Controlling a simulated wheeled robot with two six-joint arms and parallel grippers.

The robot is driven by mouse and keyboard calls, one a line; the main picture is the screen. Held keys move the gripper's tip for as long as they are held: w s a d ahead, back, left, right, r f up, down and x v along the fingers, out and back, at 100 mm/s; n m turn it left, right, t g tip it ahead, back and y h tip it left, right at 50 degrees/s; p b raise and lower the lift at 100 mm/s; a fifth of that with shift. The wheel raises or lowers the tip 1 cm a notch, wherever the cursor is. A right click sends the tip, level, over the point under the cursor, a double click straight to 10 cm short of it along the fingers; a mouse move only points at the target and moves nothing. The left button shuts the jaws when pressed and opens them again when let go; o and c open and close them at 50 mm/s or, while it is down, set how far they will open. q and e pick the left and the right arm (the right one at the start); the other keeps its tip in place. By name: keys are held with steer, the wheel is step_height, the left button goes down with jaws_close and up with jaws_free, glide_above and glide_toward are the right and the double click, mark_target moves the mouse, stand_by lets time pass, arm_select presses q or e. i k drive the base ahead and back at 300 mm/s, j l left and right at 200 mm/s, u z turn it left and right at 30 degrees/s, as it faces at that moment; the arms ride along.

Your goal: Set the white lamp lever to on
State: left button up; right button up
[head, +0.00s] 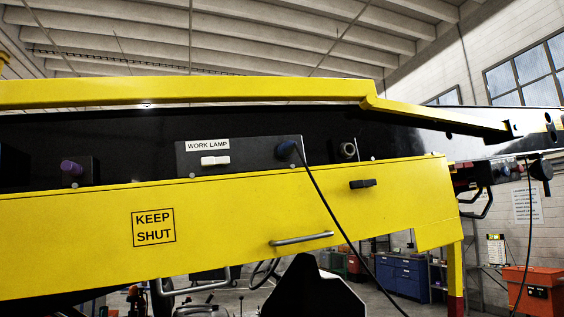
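The white lamp lever (215,161) sits on a dark panel (248,155) under a label reading "WORK LAMP" (207,145). It looks like a short white block lying level. No on or off marking can be read beside it, so I cannot tell its setting. Neither of my grippers can be made out in the head view.
A purple knob (71,168) is left of the panel. Below is a yellow cover (100,240) marked "KEEP SHUT", with a grey handle (301,239) and black latch (362,184). A yellow rail (200,92) runs above.

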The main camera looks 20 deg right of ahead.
mark_target(224, 161)
steer(key=i+j, duration=0.1)
steer(key=j, duration=1.1)
steer(key=i+j+u, duration=0.1)
steer(key=j, duration=0.5)
steer(key=i, duration=0.05)
